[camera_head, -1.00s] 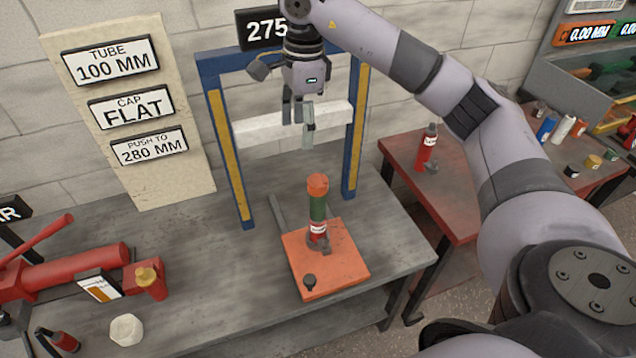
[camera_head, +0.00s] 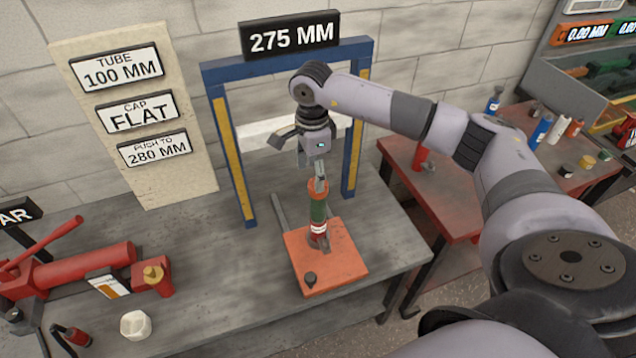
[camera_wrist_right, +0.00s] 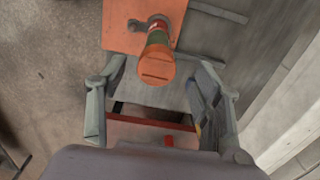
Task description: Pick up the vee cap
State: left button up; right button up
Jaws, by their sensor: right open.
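The vee cap appears to be the orange piece (camera_head: 318,190) on top of an upright red and green stack (camera_head: 318,212). In the right wrist view its round orange top (camera_wrist_right: 157,68) shows a dark line across it. The stack stands on an orange plate (camera_head: 340,270) on the bench. My right gripper (camera_head: 320,180) points down right above and around the cap's top. In the wrist view its two fingers stand apart on either side of the cap, with gaps visible. Whether a finger touches the cap is hidden. My left gripper is not in view.
A blue press frame (camera_head: 218,150) with a 275 MM sign (camera_head: 292,38) stands behind the stack. A board (camera_head: 175,185) reads tube 100 MM, cap flat, push to 280 MM. A red pump (camera_head: 85,270) and a whitish nut-like piece (camera_head: 134,324) lie at left. A red table (camera_head: 455,205) is at right.

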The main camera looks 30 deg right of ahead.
aim_at(320, 195)
notch_tip(320, 195, down, 3)
jog(key=shift+s+f+p, duration=0.1)
jog(key=shift+s+p, duration=0.05)
jog(key=shift+p, duration=1)
jog(key=shift+d+f, duration=0.1)
jog(key=shift+f, duration=0.6)
jog(key=shift+c, duration=0.5)
jog(key=c, duration=1.2)
